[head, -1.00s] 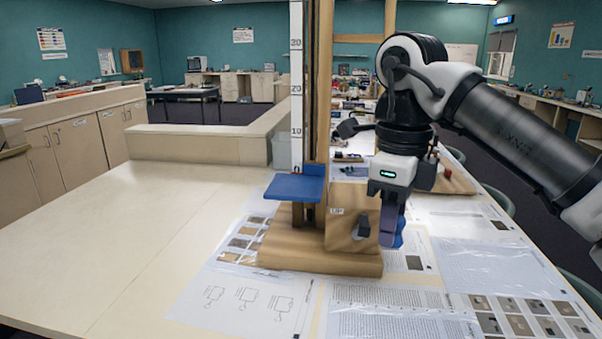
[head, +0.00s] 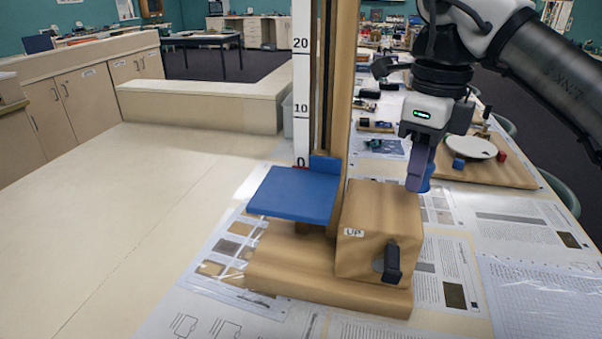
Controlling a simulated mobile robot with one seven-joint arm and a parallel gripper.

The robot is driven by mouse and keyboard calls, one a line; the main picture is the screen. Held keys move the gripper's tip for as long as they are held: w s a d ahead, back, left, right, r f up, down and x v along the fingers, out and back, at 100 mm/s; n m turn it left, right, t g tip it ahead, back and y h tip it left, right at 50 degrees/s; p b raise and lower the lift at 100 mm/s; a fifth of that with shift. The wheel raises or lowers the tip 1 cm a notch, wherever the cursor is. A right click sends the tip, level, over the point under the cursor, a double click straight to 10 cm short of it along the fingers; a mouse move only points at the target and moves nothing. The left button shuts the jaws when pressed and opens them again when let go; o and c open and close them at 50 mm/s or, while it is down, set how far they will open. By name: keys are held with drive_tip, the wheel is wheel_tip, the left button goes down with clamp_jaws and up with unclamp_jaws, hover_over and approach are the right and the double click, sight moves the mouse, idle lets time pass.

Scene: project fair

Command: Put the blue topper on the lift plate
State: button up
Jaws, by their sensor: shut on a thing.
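The lift plate (head: 296,194) is a flat blue platform at the foot of a wooden tower with a white number scale (head: 301,80). It stands near the zero mark and its top is bare. My gripper (head: 420,178) points down to the right of the tower, behind the wooden box. It is shut on the blue topper (head: 427,178), which shows only as a blue edge beside the fingers. The fingers hide most of its shape. The topper is apart from the plate.
A wooden box marked UP (head: 378,235) with a dark crank handle (head: 391,262) stands right of the plate. A wooden board (head: 510,176) with a white disc (head: 471,146) and small blocks lies behind right. Printed sheets cover the table. The table's left side (head: 120,210) is clear.

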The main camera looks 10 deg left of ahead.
drive_tip(key=p, duration=0.3)
hover_over(295, 191)
drive_tip(key=shift+d+r, duration=0.1)
drive_tip(key=shift+d, duration=0.05)
drive_tip(key=shift+a+f+p, duration=0.2)
drive_tip(key=shift+f+p, duration=0.1)
drive_tip(key=shift+p, duration=0.05)
drive_tip(key=shift+f+p, duration=0.35)
drive_tip(key=shift+f, duration=1.15)
drive_tip(key=shift+f, duration=0.15)
drive_tip(key=o, duration=0.9)
drive_tip(key=shift+o, duration=0.2)
wheel_tip(295, 191, up, 12)
